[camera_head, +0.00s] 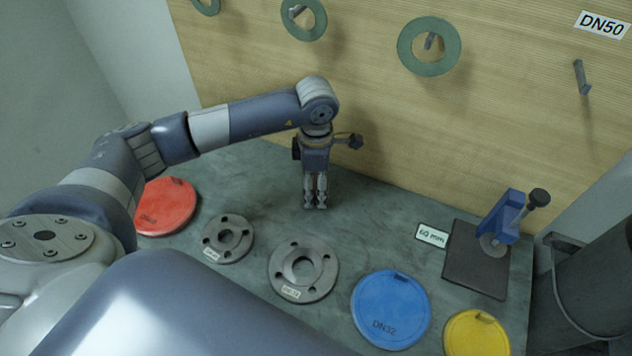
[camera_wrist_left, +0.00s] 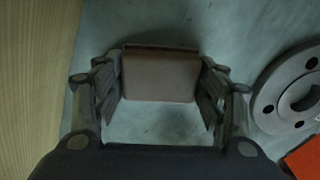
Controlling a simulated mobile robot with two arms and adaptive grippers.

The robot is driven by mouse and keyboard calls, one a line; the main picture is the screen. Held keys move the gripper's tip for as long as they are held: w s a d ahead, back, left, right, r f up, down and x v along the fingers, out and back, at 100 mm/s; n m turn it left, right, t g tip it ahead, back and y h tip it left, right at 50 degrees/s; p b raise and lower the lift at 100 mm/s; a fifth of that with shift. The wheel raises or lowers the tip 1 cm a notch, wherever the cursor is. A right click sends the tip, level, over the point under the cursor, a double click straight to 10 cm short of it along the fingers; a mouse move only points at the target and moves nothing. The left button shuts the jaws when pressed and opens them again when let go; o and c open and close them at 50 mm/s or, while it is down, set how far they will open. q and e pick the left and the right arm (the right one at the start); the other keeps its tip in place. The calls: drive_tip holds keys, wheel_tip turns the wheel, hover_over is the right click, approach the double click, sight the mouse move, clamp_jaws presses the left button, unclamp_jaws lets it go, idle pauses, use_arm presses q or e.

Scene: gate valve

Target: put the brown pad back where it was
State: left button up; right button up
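The brown pad (camera_wrist_left: 160,77) shows in the left wrist view as a brownish block with a darker far edge. It sits between the two fingers of my left gripper (camera_wrist_left: 162,85), which meet its left and right sides. In the head view my left gripper (camera_head: 315,202) points down over the grey-green table, near the foot of the wooden board, with a narrow dark gap between its fingers. The pad cannot be made out there. I cannot tell whether the pad touches the table. My right gripper is not in view.
On the table (camera_head: 375,225) lie a red disc (camera_head: 166,206), two grey flanges (camera_head: 228,239) (camera_head: 303,269), a blue disc (camera_head: 391,309), a yellow disc (camera_head: 477,334) and a dark plate (camera_head: 468,272) with a blue device (camera_head: 503,219). Green rings hang on the board (camera_head: 370,130); one peg (camera_head: 582,77) is bare.

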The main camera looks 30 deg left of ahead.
sight(316, 185)
use_arm(q)
drive_tip(key=shift+o, duration=0.8)
drive_tip(key=shift+r, duration=0.6)
wheel_tip(316, 185, up, 11)
drive_tip(key=b, duration=0.2)
drive_tip(key=shift+s, duration=0.15)
